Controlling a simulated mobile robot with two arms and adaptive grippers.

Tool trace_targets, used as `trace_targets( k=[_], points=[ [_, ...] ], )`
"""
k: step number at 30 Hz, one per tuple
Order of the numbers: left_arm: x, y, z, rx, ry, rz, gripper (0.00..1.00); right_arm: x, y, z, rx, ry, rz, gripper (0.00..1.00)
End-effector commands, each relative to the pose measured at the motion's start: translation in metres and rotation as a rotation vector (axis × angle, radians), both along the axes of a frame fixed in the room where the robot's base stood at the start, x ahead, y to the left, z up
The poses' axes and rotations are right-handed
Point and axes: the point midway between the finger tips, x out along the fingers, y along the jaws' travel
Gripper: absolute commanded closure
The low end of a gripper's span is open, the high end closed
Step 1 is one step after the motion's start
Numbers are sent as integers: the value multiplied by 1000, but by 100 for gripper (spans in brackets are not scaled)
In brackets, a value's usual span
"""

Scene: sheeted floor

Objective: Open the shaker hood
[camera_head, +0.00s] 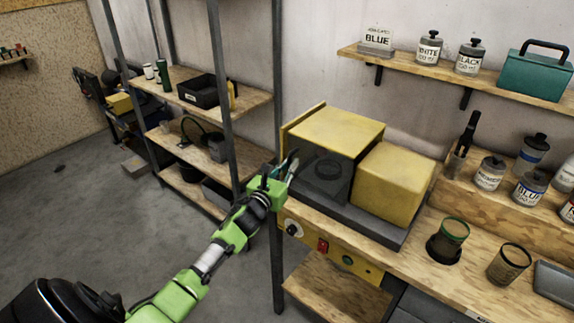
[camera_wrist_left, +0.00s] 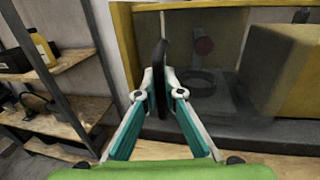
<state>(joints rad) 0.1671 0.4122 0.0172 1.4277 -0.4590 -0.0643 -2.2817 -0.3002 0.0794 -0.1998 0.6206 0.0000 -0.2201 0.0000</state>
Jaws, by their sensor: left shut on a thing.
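The shaker stands on the wooden bench at centre, with a yellow-topped hood (camera_head: 337,131) and a see-through dark front panel (camera_head: 313,178). A yellow block (camera_head: 394,182) sits to its right on the same dark base. In the left wrist view, a ring holder (camera_wrist_left: 194,84) shows through the panel (camera_wrist_left: 222,45). My left gripper (camera_head: 286,171) is at the hood's front left side. In the left wrist view, its fingers (camera_wrist_left: 160,90) are shut on an upright black handle (camera_wrist_left: 160,68) at the panel's left. The fingers hide part of the handle. My right gripper is out of view.
A metal-post shelf rack (camera_head: 227,95) stands close on the left of my left arm. A control panel with a knob and red switch (camera_head: 323,245) lies below the shaker. A green-rimmed cup (camera_head: 453,232) and a dark cup (camera_head: 508,262) stand on the bench at right.

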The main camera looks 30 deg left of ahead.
Motion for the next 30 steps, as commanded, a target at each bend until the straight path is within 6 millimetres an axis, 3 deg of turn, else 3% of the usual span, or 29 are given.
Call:
trace_targets(
  k=[18, 24, 30],
  points=[
    [-12, -157, -1, -4, -1, -7, 100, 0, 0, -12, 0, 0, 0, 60],
    [-14, -186, -1, -3, 0, -5, 100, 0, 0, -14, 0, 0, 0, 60],
    [-15, -197, 0, -2, 0, -4, 100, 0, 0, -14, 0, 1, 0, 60]
  ],
)
